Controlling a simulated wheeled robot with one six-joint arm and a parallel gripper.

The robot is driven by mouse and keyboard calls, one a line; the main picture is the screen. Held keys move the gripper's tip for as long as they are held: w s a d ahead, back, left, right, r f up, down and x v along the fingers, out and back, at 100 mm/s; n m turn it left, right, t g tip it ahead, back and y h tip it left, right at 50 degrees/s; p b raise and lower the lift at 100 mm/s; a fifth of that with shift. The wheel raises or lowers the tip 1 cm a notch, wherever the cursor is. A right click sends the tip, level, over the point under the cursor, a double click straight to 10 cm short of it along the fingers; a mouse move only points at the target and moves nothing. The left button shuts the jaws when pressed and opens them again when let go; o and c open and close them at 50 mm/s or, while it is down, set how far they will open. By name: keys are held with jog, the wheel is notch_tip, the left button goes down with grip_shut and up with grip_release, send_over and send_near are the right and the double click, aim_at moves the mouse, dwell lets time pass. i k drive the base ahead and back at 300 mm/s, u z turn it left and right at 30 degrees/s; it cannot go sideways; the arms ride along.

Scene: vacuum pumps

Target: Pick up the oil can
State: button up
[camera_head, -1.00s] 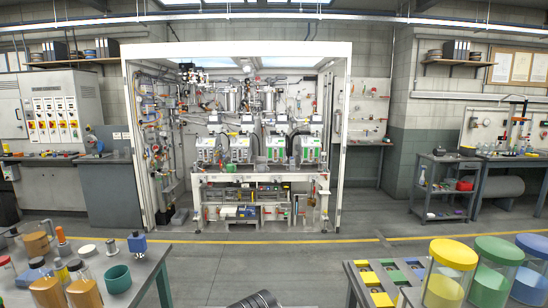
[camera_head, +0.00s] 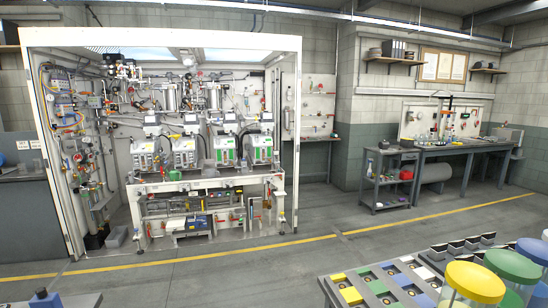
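I cannot pick out an oil can for certain in the head view. Bottles and small vessels stand on the far workbench (camera_head: 463,151) at the right, too small to tell apart. Clear jars with a yellow lid (camera_head: 475,283), a green lid (camera_head: 513,265) and a blue lid (camera_head: 534,250) stand at the lower right, partly cut off by the frame. My gripper is not in view.
A white-framed pump stand (camera_head: 287,130) fills the left half. A grey cart (camera_head: 385,180) stands beside the far workbench. A near table (camera_head: 335,290) with coloured blocks is at the lower right. The floor (camera_head: 230,275) between is clear, crossed by a yellow line.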

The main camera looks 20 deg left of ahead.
aim_at(174, 175)
jog(key=z, duration=1.75)
jog(key=i, duration=5.6)
jog(key=u, duration=3.35)
jog(key=i, duration=4.1)
